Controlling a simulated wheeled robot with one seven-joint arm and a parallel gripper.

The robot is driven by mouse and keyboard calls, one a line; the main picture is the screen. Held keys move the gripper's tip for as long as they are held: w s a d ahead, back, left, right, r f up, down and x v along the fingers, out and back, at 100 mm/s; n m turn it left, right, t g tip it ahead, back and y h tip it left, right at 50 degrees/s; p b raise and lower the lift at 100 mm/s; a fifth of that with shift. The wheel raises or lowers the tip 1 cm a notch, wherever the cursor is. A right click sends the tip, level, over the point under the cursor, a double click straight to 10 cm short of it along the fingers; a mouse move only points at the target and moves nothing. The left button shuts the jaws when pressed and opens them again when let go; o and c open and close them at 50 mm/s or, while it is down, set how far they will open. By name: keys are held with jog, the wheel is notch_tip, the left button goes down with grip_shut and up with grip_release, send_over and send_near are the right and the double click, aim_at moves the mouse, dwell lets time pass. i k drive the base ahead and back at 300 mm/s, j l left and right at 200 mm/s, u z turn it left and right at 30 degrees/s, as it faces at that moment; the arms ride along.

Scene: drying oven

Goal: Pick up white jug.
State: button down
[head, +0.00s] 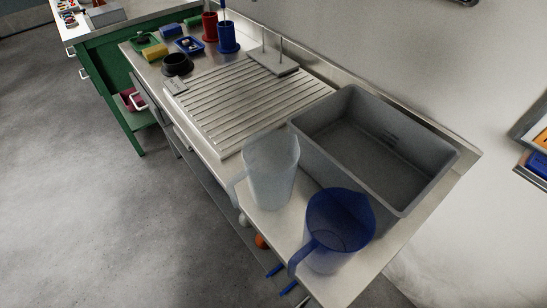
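The white jug (271,172) is a translucent, pale jug standing upright on the metal counter. Its handle points to the left, near the counter's front edge. A blue jug (338,229) stands close to its lower right, with a handle pointing down and left. My gripper does not show in the head view, so its state and its distance from the white jug are hidden.
A grey basin (298,132) stands right behind the jugs. A ribbed draining board (213,128) lies to the left of it. A dark round dish (177,65), red and blue cups and sponges stand farther back. The floor (95,210) at left is clear.

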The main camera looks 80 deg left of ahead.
aim_at(271, 157)
jog(key=l+u, duration=0.1)
jog(key=u, duration=2.35)
jog(key=l+z, duration=0.1)
jog(key=z, duration=2.95)
jog(key=u, duration=3.05)
jog(key=k+j+z, duration=0.1)
jog(key=k+j, duration=0.15)
